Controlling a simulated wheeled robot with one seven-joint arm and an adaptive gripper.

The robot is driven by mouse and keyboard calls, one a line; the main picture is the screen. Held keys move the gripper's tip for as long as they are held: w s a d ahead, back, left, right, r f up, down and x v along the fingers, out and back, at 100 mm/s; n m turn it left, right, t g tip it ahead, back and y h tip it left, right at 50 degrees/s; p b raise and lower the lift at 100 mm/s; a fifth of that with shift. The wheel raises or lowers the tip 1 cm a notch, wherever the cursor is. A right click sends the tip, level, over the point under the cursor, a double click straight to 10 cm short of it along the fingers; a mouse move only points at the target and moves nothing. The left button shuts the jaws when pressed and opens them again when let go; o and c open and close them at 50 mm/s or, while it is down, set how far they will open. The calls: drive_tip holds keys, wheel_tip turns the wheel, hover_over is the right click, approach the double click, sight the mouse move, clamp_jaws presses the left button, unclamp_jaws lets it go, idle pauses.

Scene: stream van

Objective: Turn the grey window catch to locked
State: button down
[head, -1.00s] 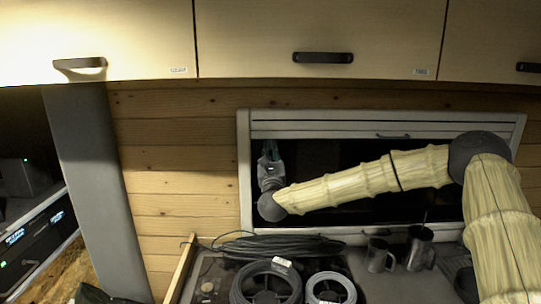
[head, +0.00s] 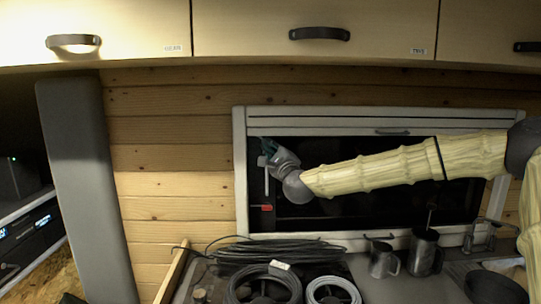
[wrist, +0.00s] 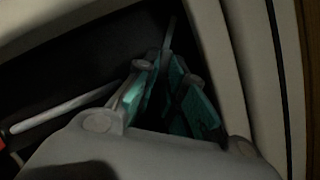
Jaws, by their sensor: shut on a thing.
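The window (head: 330,215) has a pale grey frame and dark glass. My gripper (head: 266,147) is at its upper left side, tilted up and to the left. In the wrist view, its teal-padded fingers (wrist: 162,72) are closed around a thin grey piece, the window catch (wrist: 168,36), whose end sticks out past the fingertips. The fingers hide the rest of the catch. A pale grey bar (head: 266,182) hangs below the gripper, near a small red tab (head: 262,208). The bar also shows in the wrist view (wrist: 65,112), with red at its far left.
Cable coils (head: 262,285), a metal mug (head: 382,260) and a taller jug (head: 424,252) stand on the counter below the window. Overhead cabinets (head: 320,20) run above. A grey upright panel (head: 88,180) stands at the left.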

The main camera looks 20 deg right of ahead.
drive_tip(key=shift+d+r+n+g+y+p, duration=0.1)
drive_tip(key=shift+r+n+g+y, duration=0.2)
drive_tip(key=shift+n, duration=0.75)
drive_tip(key=shift+f+n+g+y+p, duration=0.15)
drive_tip(key=shift+n+g, duration=0.3)
drive_tip(key=shift+n, duration=0.55)
drive_tip(key=shift+d+r+n+g+y+p, duration=0.15)
drive_tip(key=shift+r+n+g, duration=0.15)
drive_tip(key=shift+n, duration=0.75)
drive_tip(key=shift+a+f, duration=0.1)
drive_tip(key=c, duration=1.5)
unclamp_jaws()
